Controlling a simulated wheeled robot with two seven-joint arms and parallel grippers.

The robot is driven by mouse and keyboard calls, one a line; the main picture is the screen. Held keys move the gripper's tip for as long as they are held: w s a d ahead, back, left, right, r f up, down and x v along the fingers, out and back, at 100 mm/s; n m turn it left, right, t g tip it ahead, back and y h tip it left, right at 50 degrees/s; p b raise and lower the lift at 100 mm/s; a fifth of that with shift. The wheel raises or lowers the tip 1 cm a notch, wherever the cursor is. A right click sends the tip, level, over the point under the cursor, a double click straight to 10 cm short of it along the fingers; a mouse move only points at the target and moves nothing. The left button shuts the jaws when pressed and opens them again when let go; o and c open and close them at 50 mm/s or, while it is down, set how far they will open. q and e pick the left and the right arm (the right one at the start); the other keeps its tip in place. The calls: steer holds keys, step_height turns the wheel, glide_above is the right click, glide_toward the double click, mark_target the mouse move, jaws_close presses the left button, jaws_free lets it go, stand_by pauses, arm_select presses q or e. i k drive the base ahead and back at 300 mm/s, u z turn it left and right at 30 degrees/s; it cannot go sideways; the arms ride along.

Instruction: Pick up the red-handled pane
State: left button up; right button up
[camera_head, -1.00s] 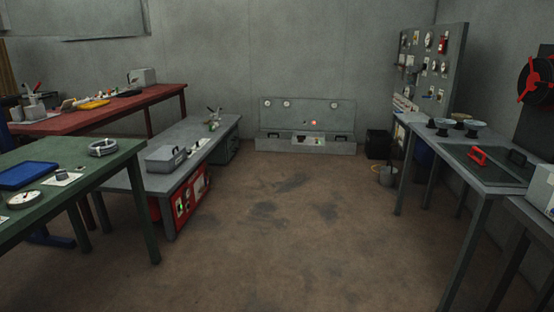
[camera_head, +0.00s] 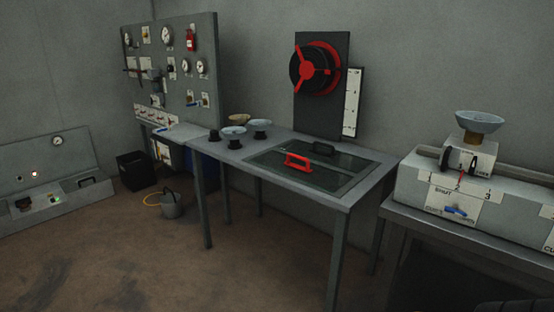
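The red handle (camera_head: 298,162) stands on a dark glass-like pane (camera_head: 290,173) set flat in the grey table (camera_head: 222,152) at the middle right. A second, black handle (camera_head: 323,148) sits just behind it, towards the back of the same dark area. I cannot make out clearly where one pane ends and the other begins. Neither of my grippers is in view. A dark ribbed shape shows at the bottom right corner, and I cannot tell what it is.
Several bowls, such as one pale bowl (camera_head: 259,125), stand on the table's left end. A red-spoked wheel (camera_head: 315,68) stands behind the table. A grey numbered box (camera_head: 420,192) is on the bench to the right. A bucket (camera_head: 171,205) stands on the floor; the left foreground floor is clear.

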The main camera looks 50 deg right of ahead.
mark_target(296, 166)
steer(key=z, duration=0.95)
steer(key=i, duration=2)
steer(key=z, duration=0.85)
